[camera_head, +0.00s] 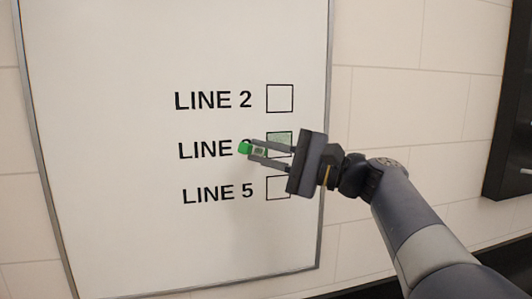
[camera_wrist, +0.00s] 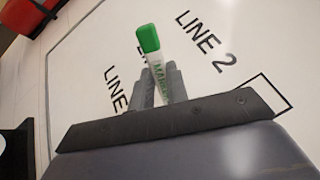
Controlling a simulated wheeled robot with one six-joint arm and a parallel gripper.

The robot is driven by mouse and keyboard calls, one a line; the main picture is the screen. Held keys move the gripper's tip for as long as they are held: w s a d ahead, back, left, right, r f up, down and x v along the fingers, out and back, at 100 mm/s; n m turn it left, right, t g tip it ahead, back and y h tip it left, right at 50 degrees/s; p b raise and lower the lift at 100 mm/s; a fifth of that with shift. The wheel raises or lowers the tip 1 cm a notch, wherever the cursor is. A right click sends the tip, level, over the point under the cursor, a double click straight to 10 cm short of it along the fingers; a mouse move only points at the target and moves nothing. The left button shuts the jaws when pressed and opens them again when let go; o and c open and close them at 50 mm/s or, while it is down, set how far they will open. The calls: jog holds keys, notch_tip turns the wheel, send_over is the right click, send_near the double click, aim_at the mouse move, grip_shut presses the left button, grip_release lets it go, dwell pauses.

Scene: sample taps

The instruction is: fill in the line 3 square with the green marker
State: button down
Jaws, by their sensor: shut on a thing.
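My gripper (camera_head: 250,150) is in front of the whiteboard, at the line 3 row. It is shut on the green marker (camera_head: 245,148), whose green end sticks out past the fingers to the left. In the wrist view the marker (camera_wrist: 148,40) shows a green cap end and a white barrel with green lettering, between the fingers (camera_wrist: 160,70). I cannot tell whether the marker touches the board.
The whiteboard (camera_head: 100,120) has a grey frame and hangs on a tiled wall (camera_head: 410,110). Empty squares for line 2 (camera_head: 280,98) and line 5 (camera_head: 273,189) lie above and below. A dark panel (camera_head: 512,110) is at the right. A red object (camera_wrist: 25,15) shows in the wrist view.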

jog(key=shift+w, duration=0.15)
jog(key=w+d+r+p, duration=0.1)
jog(key=d+r+p, duration=0.1)
jog(key=d, duration=0.4)
jog(key=shift+d+p, duration=0.35)
jog(key=shift+d, duration=0.05)
dwell(3.1)
jog(key=shift+w, duration=0.1)
